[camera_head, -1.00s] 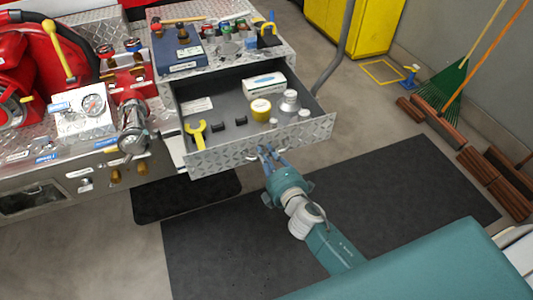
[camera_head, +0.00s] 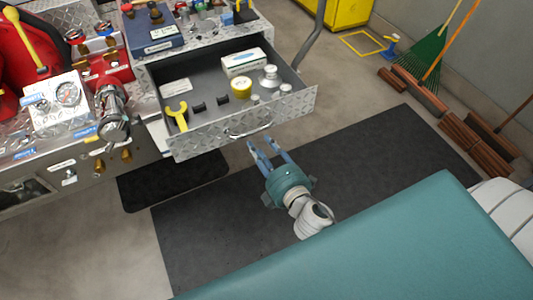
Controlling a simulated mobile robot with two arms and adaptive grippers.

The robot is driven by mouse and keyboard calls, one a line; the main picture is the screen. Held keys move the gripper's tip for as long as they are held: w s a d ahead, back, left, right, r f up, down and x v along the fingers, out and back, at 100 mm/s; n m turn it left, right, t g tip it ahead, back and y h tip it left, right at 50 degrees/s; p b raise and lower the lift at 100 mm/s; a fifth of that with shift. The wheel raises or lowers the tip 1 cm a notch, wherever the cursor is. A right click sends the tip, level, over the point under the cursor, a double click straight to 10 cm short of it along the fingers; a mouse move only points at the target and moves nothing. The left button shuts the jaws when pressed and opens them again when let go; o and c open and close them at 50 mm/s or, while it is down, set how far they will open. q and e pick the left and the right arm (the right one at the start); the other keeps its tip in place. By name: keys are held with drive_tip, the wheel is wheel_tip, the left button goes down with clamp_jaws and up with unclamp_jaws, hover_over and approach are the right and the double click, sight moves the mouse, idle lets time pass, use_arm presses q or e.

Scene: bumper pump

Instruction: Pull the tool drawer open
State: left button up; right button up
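The tool drawer (camera_head: 195,143) stands pulled out from the diamond-plate cabinet, with its grey inside in plain view. It holds a yellow wrench (camera_head: 177,116), a yellow roll (camera_head: 241,88), a white box (camera_head: 243,62) and several small metal parts. A curved handle (camera_head: 250,131) is on its front panel. My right gripper (camera_head: 260,148) is just in front of and below the handle, apart from it. Its two blue fingers are spread and nothing is between them. My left gripper is not in view.
A pump panel with a gauge (camera_head: 69,94) and brass fittings is at the left. Dark mats (camera_head: 370,165) lie on the floor below the drawer. A green rake (camera_head: 424,58), brooms and brown blocks stand along the right wall. A yellow cabinet (camera_head: 349,10) is at the back.

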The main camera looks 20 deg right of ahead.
drive_tip(key=shift+v, duration=1.6)
drive_tip(key=shift+f, duration=0.1)
drive_tip(key=s+d+f+m+g, duration=0.1)
drive_tip(key=s+f+m+g, duration=0.2)
drive_tip(key=f, duration=0.8)
drive_tip(key=s+f+m+g, duration=0.2)
drive_tip(key=s+f, duration=0.4)
drive_tip(key=f, duration=0.4)
drive_tip(key=s+d+f+m+g, duration=0.1)
drive_tip(key=s+f+m+g, duration=0.2)
drive_tip(key=f, duration=0.8)
drive_tip(key=s+f+m+g, duration=0.2)
drive_tip(key=s+f, duration=0.3)
drive_tip(key=s, duration=0.4)
drive_tip(key=s+d+f+m+g, duration=0.1)
drive_tip(key=s+f+m+g, duration=0.1)
drive_tip(key=s+f, duration=0.3)
drive_tip(key=s+d+f+m+g, duration=0.1)
drive_tip(key=s+f+m, duration=0.3)
drive_tip(key=s, duration=0.9)
wheel_tip(320, 180, down, 2)
drive_tip(key=shift+f+g+h, duration=0.1)
drive_tip(key=shift+g+h, duration=0.2)
drive_tip(key=shift+g, duration=0.5)
